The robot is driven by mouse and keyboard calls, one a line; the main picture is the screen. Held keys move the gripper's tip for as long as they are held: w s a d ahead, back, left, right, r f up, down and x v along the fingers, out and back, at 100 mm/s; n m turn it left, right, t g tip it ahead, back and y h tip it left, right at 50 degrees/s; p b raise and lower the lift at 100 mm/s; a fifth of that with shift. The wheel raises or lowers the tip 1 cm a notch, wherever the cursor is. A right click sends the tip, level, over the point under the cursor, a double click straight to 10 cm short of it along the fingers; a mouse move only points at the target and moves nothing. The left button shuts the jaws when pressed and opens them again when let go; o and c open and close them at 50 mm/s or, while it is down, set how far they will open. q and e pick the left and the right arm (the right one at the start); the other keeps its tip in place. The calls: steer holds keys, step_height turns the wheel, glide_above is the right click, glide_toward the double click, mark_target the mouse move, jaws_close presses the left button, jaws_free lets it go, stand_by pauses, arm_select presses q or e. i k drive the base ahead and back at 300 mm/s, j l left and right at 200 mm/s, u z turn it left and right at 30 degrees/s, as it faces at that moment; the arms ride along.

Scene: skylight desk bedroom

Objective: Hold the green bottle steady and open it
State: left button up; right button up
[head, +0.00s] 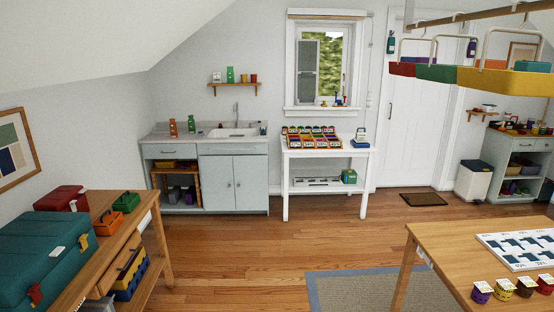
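A small green bottle (191,125) stands upright on the left part of the sink counter (155,137), across the room. An orange-red bottle (173,128) stands just left of it. Another green container (230,75), possibly a bottle, stands on the wall shelf above the sink. A dark green bottle-shaped thing (391,43) hangs beside the white door. I cannot tell their caps at this distance. Neither of my grippers is in view.
A wooden bench (120,233) with a teal toolbox (42,255) stands at near left. A wooden table (450,245) stands at near right. A white table (328,154) stands right of the sink cabinet. Open wooden floor (235,245) and a rug (350,290) lie between.

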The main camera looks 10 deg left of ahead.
mark_target(192, 121)
steer(key=i+j+u, duration=0.3)
steer(key=i, duration=0.6)
steer(key=i+j+u, duration=0.1)
steer(key=i+u, duration=0.2)
steer(key=i, duration=0.55)
steer(key=i+z, duration=0.1)
steer(key=i, duration=1.95)
